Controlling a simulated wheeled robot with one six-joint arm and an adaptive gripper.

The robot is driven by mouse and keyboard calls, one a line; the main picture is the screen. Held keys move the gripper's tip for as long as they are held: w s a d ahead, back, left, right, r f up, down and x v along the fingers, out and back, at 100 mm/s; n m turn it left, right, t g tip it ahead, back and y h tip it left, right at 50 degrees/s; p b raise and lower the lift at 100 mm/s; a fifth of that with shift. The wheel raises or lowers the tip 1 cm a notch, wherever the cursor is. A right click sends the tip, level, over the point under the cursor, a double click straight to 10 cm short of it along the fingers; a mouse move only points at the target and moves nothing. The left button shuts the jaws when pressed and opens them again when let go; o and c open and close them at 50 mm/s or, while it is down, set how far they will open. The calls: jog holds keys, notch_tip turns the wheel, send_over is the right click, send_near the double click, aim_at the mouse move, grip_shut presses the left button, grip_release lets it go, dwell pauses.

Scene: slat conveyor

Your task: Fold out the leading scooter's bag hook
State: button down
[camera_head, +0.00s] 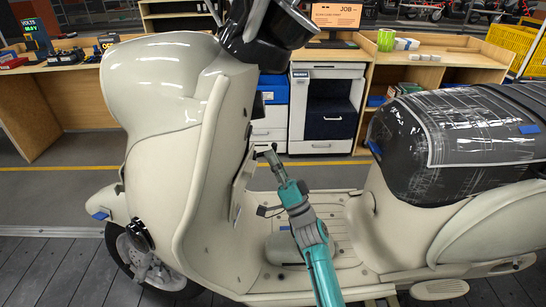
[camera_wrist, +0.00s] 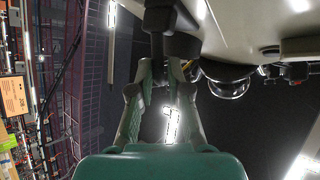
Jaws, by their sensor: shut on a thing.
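The cream scooter (camera_head: 205,165) stands on the slat conveyor, its front to the left. My gripper (camera_head: 268,157) reaches over the footboard (camera_head: 345,240) to the inner side of the leg shield, below the handlebar (camera_head: 265,35). In the wrist view, my gripper (camera_wrist: 162,72) has its two green fingers closed around a dark stem, which appears to be the bag hook (camera_wrist: 160,20). The fingertips cover part of it, so its fold angle cannot be told. In the head view the hook is too small and covered to make out.
The wrapped black seat (camera_head: 450,140) stands to the right of my arm. Shiny round parts (camera_wrist: 230,85) sit right of the fingers in the wrist view. There is open space above the footboard.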

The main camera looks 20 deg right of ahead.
jog(key=m+h, duration=0.1)
jog(key=m+t+h, duration=0.1)
jog(key=shift+w+d+f+h, duration=0.15)
jog(key=shift+d+f+h, duration=0.05)
jog(key=shift+h, duration=0.1)
jog(key=shift+m+t+h, duration=0.4)
jog(key=shift+m+h, duration=0.1)
jog(key=shift+m, duration=0.2)
jog(key=c, duration=1.2)
grip_release()
jog(key=shift+d, duration=0.1)
jog(key=s+d+f, duration=0.2)
jog(key=s+d, duration=0.1)
jog(key=s, duration=1)
jog(key=shift+s+d+f, duration=0.15)
jog(key=shift+s+f, duration=0.05)
jog(key=shift+s, duration=0.1)
